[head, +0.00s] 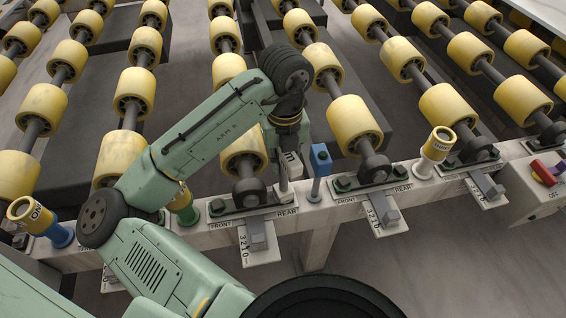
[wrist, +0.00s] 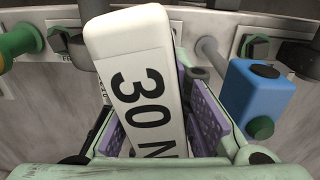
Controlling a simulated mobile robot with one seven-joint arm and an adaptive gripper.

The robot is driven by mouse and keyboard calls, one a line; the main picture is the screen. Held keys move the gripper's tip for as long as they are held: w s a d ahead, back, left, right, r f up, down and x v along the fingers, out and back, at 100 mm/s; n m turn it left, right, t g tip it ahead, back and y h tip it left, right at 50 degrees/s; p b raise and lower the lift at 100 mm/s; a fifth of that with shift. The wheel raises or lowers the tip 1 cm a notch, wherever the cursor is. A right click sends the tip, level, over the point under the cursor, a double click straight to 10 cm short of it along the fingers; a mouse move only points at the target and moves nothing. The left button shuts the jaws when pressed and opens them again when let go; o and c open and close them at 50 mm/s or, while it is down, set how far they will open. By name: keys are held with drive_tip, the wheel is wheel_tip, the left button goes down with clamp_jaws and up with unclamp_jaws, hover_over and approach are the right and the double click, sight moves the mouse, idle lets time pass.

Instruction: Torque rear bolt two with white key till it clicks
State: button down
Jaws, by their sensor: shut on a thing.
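My gripper (head: 288,138) is above the rail in the head view. In the wrist view its purple-padded fingers (wrist: 163,112) are shut on the white key (wrist: 130,45), a block marked "30 N". The key also shows below the gripper in the head view (head: 293,165). Its grey shaft points down to the rear end of a bearing plate (head: 250,200) marked FRONT and REAR. The rear bolt there is hidden by the key, so I cannot tell whether the key is seated on it. A green-tinted bolt (head: 217,207) shows at that plate's front end.
A blue key (head: 320,160) stands close right of the white key; it also shows in the wrist view (wrist: 255,95). Another bearing plate (head: 372,180) lies further right. Yellow rollers (head: 355,125) stand behind. A red switch (head: 547,172) is at the far right.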

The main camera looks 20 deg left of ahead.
drive_tip(key=shift+r+m+p, duration=0.8)
drive_tip(key=shift+r+p, duration=0.8)
drive_tip(key=shift+r, duration=0.2)
drive_tip(key=shift+r+p, duration=0.8)
drive_tip(key=shift+r, duration=1.7)
drive_tip(key=shift+f, duration=0.1)
